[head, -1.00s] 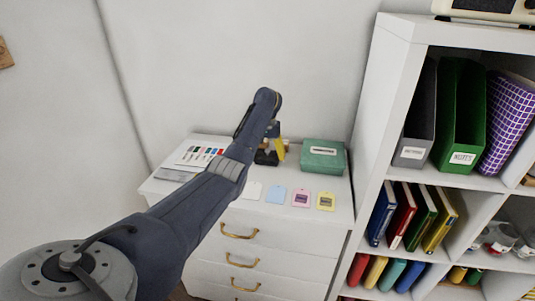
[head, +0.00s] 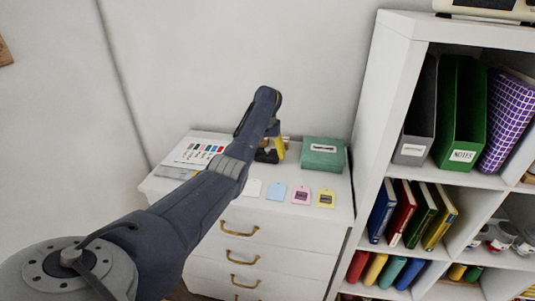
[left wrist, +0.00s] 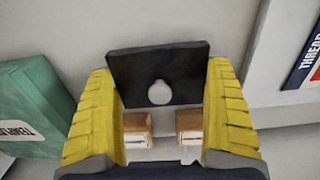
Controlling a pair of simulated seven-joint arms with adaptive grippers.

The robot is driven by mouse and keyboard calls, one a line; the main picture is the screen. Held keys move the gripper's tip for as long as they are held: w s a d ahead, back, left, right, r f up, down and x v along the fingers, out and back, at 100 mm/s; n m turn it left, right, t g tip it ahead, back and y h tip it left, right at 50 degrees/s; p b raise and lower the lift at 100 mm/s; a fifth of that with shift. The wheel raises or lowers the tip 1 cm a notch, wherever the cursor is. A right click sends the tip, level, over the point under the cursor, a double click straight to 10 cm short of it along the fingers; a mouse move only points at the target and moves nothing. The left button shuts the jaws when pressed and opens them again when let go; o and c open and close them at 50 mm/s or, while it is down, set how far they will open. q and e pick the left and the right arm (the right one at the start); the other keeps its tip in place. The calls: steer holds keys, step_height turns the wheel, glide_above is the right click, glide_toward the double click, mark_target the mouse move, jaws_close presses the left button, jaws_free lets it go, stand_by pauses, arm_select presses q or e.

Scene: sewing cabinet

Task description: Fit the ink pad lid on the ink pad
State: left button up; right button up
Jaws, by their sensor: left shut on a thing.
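My left gripper (head: 274,146) is over the back of the white cabinet top, mostly behind its own arm in the head view. In the left wrist view its yellow fingers (left wrist: 163,110) are shut on a flat black piece with a pale round spot, which looks like the ink pad lid (left wrist: 185,82). Black also shows below the gripper in the head view (head: 266,157); I cannot tell whether this is the lid or the ink pad. I cannot make out the ink pad separately. My right gripper is not in view.
Two wooden stamps (left wrist: 137,128) (left wrist: 189,128) show between the fingers. A green box (head: 323,155) stands to the right. Several coloured tags (head: 301,195) lie along the front, and a printed card (head: 198,153) lies at left. A shelf unit (head: 385,120) rises at right.

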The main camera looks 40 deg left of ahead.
arm_select(q)
steer(key=shift+f, duration=0.35)
stand_by(0.6)
steer(key=o, duration=0.8)
steer(key=shift+c, duration=0.2)
step_height(320, 180, up, 12)
steer(key=shift+f, duration=0.1)
